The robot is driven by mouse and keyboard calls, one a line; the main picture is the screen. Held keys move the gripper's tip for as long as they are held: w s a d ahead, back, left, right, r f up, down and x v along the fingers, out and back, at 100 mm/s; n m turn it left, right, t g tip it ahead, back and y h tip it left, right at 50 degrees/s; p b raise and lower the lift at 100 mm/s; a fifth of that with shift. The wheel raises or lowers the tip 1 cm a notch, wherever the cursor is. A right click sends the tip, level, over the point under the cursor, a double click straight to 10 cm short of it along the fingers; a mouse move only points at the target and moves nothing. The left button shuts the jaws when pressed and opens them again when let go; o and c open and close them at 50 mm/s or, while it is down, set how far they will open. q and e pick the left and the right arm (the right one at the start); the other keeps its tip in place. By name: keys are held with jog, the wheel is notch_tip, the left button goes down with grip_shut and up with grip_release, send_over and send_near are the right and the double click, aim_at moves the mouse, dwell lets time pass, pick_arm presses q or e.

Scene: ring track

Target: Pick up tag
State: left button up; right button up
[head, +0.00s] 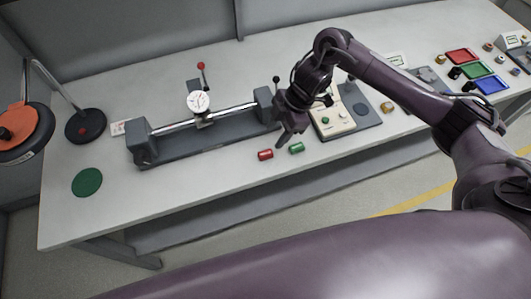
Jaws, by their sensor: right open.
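A small white card (120,128) with a reddish mark lies on the table left of the grey bench fixture; it may be the tag, but its print is too small to read. My right gripper (283,137) points down at the right end of that fixture, just above the red and green cylinders. It is open, and I see nothing held in it. It is far to the right of the card. My left gripper does not show.
The bench fixture (180,145) carries a rod and dial gauge (199,101). A red cylinder (265,155) and green cylinder (297,148) lie near the front edge. A green disc (87,182) lies left. Red (460,56), green (474,71) and blue (490,85) trays stand right.

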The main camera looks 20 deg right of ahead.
aim_at(266, 153)
jog(key=shift+s+d+f, duration=0.1)
jog(key=shift+d, duration=0.15)
jog(key=x, duration=0.2)
jog(key=p+x, duration=0.1)
jog(key=x, duration=0.1)
jog(key=s+p+x, duration=0.1)
jog(key=x, duration=0.1)
jog(key=shift+a, duration=0.45)
jog(key=shift+w+a+f, duration=0.1)
jog(key=shift+a+f, duration=0.1)
jog(key=shift+f, duration=0.35)
jog(key=c, duration=1.1)
jog(key=shift+o, duration=0.2)
jog(key=shift+r, duration=0.15)
